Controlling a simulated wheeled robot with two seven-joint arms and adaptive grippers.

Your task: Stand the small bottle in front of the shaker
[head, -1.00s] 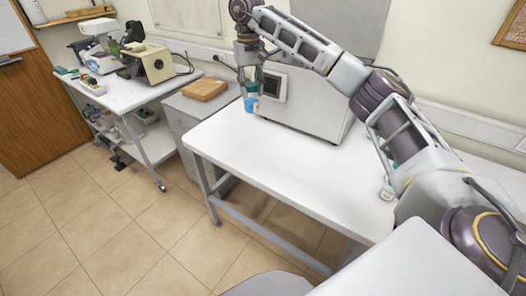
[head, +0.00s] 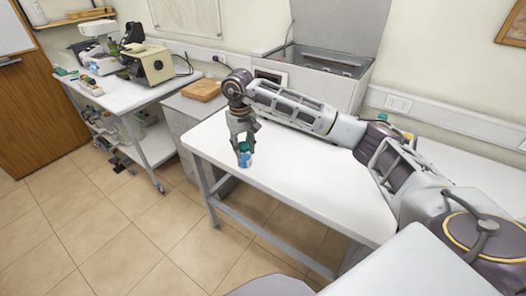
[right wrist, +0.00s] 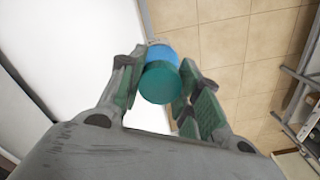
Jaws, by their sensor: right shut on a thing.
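The small bottle has a green cap and a blue body. My right gripper (head: 243,138) is shut on the small bottle (head: 245,159), with its fingers on either side of the cap. It holds the bottle roughly upright at the table's front-left edge; I cannot tell whether the base touches the table. In the right wrist view the green cap (right wrist: 160,84) sits between the fingers, with the blue body beyond it. The shaker (head: 318,72) is the large grey-white box at the back, its lid up. My right arm hides its lower front. My left gripper is out of view.
The white table (head: 290,185) is clear in its middle and front. A grey cabinet with a wooden block (head: 202,89) stands to the left. Farther left, a side bench (head: 130,97) holds instruments. Tiled floor lies in front of the table.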

